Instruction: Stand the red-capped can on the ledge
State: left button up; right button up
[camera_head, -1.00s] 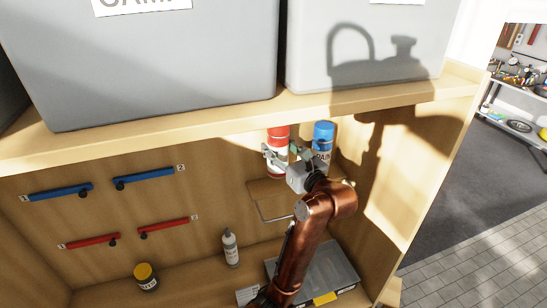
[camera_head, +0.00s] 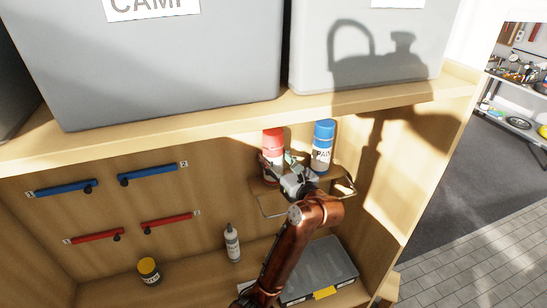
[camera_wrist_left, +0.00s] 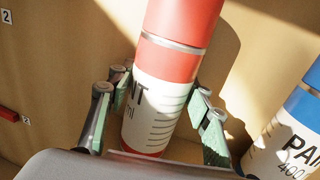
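The red-capped can (camera_head: 273,142) stands upright on the small ledge (camera_head: 265,187) on the back panel, at the ledge's left side. In the left wrist view the same can (camera_wrist_left: 160,105) has a red top and a white, marked label. My left gripper (camera_head: 288,172) is at the can's front. Its fingers (camera_wrist_left: 160,122) are spread to either side of the can, and it looks open, with little room at each side. The can's base is partly hidden by the gripper. My right gripper is not in view.
A blue-capped can (camera_head: 322,147) stands just right of the red one. The upper shelf (camera_head: 220,127) with grey bins lies above. Below are a grey bottle (camera_head: 232,243), a yellow-lidded jar (camera_head: 148,271) and a grey case (camera_head: 318,270). Blue and red bars hang at left.

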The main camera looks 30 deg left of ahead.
pick_arm(q)
jog(key=o, duration=0.4)
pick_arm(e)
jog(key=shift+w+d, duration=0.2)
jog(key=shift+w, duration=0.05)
pick_arm(q)
jog(key=shift+r, duration=0.1)
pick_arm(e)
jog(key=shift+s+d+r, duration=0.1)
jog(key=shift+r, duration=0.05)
pick_arm(q)
jog(key=shift+d+r, duration=0.1)
jog(key=shift+d, duration=0.1)
jog(key=b+v, duration=0.2)
jog(key=v, duration=0.9)
jog(key=shift+s+d+b, duration=0.25)
jog(key=shift+d+b, duration=0.05)
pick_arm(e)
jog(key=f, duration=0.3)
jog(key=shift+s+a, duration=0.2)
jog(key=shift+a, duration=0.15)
